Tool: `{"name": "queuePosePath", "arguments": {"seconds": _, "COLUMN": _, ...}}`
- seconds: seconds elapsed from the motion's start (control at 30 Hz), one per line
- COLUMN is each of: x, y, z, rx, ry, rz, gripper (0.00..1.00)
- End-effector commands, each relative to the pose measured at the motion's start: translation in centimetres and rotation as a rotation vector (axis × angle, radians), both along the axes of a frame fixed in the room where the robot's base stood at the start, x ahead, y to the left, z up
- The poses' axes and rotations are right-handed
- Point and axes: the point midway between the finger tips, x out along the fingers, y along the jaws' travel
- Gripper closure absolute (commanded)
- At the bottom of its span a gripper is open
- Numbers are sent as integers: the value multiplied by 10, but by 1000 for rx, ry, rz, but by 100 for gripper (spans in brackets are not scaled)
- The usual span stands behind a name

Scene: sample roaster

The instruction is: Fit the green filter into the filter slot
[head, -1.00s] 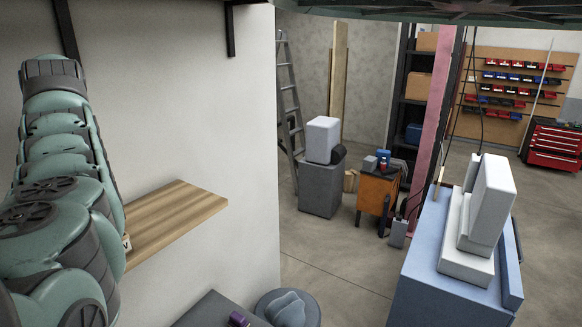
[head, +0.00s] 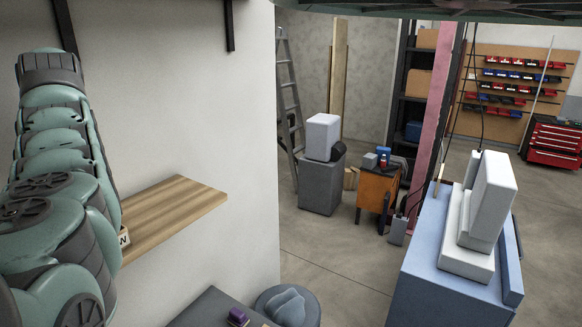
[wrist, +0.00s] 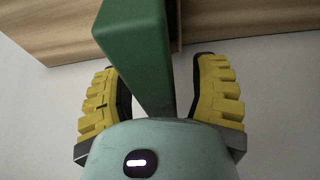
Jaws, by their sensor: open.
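In the wrist view a green block (wrist: 138,40), which looks like the green filter, reaches from the top down between the yellow-padded fingers of my gripper (wrist: 157,72). The fingers are open, one on each side of it, with a gap visible at the right finger. The block's lower end is hidden behind the gripper body. Wooden boards lie behind the block, and a dark narrow edge (wrist: 176,20) shows just right of it. I cannot tell whether this edge belongs to the filter slot. In the head view my arm hides the gripper and the filter.
A wooden shelf (head: 165,218) sticks out from the white wall beside my arm. A small light block with dark lettering (head: 125,238) shows at its near end. Below are a dark tabletop with a purple object (head: 238,316) and a grey round stool (head: 290,305).

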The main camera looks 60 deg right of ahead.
Motion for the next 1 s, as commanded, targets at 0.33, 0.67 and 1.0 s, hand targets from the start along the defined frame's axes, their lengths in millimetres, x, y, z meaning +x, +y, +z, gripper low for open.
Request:
{"name": "queuePosePath", "arguments": {"seconds": 0.33, "x": 0, "y": 0, "z": 0, "rx": 0, "ry": 0, "rz": 1, "gripper": 58}}
{"name": "queuePosePath", "arguments": {"seconds": 0.67, "x": 0, "y": 0, "z": 0, "rx": 0, "ry": 0, "rz": 0, "gripper": 92}}
{"name": "queuePosePath", "arguments": {"seconds": 1.0, "x": 0, "y": 0, "z": 0, "rx": 0, "ry": 0, "rz": 0, "gripper": 100}}
